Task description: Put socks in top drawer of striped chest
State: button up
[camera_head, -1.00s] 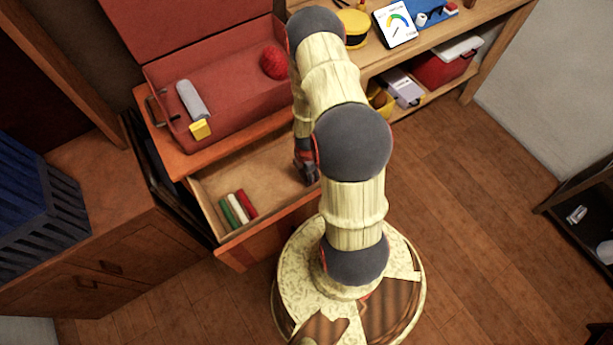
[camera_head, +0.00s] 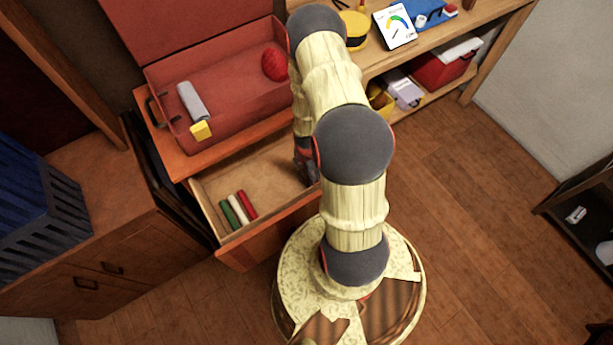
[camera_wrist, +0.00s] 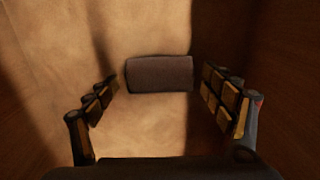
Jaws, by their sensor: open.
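An open drawer (camera_head: 225,190) juts out of the orange-brown chest below the red toolbox. Green, white and red bars lie side by side near its front left corner. My gripper (camera_head: 307,172) reaches down into the right part of the drawer, partly hidden by my arm. In the wrist view my gripper (camera_wrist: 160,88) is open, with a finger on each side. A dark grey-brown roll (camera_wrist: 160,73), possibly the socks, lies on the pale drawer floor (camera_wrist: 150,30) between and just beyond the fingertips. Contact cannot be told.
An open red toolbox (camera_head: 215,95) stands on the chest, with a grey-and-yellow item (camera_head: 194,103) and a red ball (camera_head: 274,64) in it. A blue crate (camera_head: 45,195) stands on the left cabinet. Shelves with several items are at the upper right.

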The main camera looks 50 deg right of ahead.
aim_at(306, 176)
notch_tip(306, 176, up, 11)
jog(key=p, duration=0.3)
jog(key=shift+p, duration=0.4)
jog(key=shift+f, duration=0.1)
